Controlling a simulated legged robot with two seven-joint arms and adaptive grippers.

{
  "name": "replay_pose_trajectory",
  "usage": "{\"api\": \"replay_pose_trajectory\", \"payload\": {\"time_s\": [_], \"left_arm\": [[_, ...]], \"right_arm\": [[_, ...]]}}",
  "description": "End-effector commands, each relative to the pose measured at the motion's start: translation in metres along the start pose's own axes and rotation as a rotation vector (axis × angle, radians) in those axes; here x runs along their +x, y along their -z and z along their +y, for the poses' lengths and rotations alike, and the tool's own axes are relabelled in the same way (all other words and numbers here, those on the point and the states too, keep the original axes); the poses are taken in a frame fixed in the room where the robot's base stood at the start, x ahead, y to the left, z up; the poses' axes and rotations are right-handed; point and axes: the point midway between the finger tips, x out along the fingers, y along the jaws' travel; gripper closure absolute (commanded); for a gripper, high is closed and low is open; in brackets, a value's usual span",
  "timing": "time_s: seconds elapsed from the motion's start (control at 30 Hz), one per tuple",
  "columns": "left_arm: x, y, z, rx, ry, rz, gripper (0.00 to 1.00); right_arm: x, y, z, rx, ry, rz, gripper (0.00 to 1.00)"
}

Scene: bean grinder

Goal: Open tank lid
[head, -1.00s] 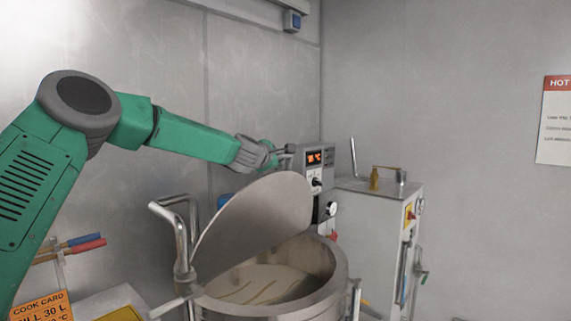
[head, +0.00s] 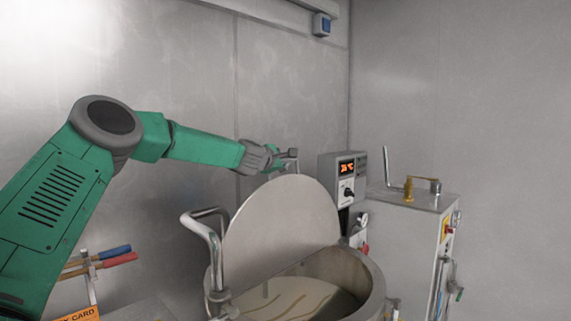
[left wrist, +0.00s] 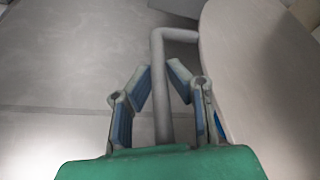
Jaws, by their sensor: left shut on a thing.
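The round metal tank lid (head: 280,222) stands steeply raised over the tank (head: 374,290), hinged at the tank's left side. The tank's mouth is open, with pale contents and darker streaks inside. My left gripper (head: 281,160) is at the lid's upper edge, shut on the lid's bent handle (head: 293,155). In the left wrist view the handle (left wrist: 160,100) runs between the fingers of my left gripper (left wrist: 161,75), and the lid (left wrist: 265,70) lies to the right. My right gripper is not in view.
A bent metal pipe (head: 205,232) rises left of the lid. A control box with a red display (head: 340,182) stands behind the tank, and a metal cabinet (head: 415,232) to the right. Red and blue handled tools (head: 110,260) are at lower left.

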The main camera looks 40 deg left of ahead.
Motion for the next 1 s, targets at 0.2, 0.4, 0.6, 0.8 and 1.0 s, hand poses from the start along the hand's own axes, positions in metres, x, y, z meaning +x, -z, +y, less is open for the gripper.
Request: {"api": "replay_pose_trajectory", "payload": {"time_s": [0.2,0.4,0.6,0.8,1.0], "left_arm": [[-0.001,-0.002,-0.008,0.006,0.013,0.002,0.67],[-0.001,-0.002,-0.006,0.004,0.009,0.001,0.67],[-0.004,0.001,-0.003,0.0,0.007,0.001,0.67],[-0.029,0.0,-0.003,-0.002,0.007,-0.001,0.67],[-0.07,-0.005,-0.004,0.001,0.006,-0.003,0.67]], "right_arm": [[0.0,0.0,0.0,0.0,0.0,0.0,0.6],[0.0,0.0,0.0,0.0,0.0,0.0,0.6],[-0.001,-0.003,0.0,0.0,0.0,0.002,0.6],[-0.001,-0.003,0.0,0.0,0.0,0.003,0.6],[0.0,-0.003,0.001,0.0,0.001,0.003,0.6]]}}
